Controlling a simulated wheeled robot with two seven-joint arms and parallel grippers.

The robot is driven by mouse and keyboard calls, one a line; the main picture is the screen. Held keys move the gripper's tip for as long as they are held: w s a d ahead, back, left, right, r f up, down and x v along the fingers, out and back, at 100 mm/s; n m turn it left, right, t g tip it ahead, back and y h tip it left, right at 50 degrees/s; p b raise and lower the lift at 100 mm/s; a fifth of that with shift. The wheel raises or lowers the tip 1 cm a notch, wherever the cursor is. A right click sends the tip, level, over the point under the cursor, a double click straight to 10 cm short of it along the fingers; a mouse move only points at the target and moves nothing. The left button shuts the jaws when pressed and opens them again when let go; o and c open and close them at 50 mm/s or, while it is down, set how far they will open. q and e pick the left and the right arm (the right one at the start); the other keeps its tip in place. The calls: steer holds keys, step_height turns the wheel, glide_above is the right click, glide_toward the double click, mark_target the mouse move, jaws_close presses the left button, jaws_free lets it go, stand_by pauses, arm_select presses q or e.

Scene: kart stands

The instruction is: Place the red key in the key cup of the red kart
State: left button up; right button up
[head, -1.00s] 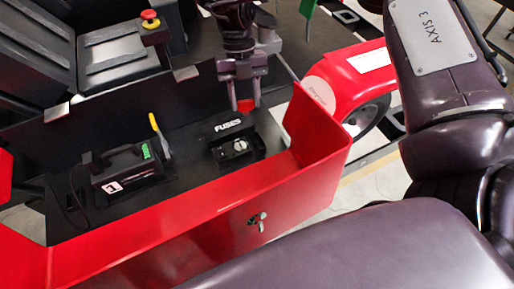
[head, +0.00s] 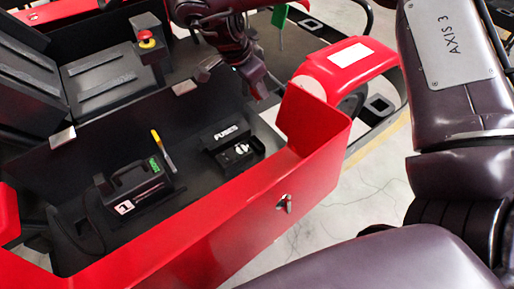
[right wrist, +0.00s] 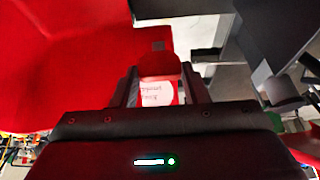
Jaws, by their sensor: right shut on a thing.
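My right gripper (head: 260,90) is over the right end of the red kart (head: 250,215) in the head view, by the red fender. Its fingertips are hard to make out there, and the red key cannot be told apart. In the right wrist view my right gripper (right wrist: 157,88) is shut on a small red piece, the red key (right wrist: 159,67). A white label with red writing (right wrist: 155,93) shows between the fingers; I cannot tell whether it is on the key or behind it. I cannot make out the key cup. My left gripper is out of view.
The kart's open bay holds a FUSES box (head: 232,150), a black case marked 1 (head: 140,183) and a yellow-handled tool (head: 162,150). A red stop button (head: 146,38) stands by the seat. The red side wall (head: 320,130) rises near my gripper. Floor is clear at right.

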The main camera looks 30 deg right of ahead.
glide_above(260, 141)
steer(key=a, duration=0.2)
step_height(260, 141, down, 15)
steer(key=shift+d+f+b, duration=0.25)
steer(key=shift+f+b, duration=0.05)
steer(key=shift+f, duration=0.4)
step_height(260, 141, down, 3)
steer(key=shift+p, duration=0.35)
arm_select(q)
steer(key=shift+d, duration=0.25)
arm_select(e)
steer(key=shift+f, duration=0.2)
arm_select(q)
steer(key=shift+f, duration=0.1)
arm_select(e)
steer(key=shift+f, duration=0.1)
steer(key=o, duration=1)
steer(key=shift+c, duration=0.2)
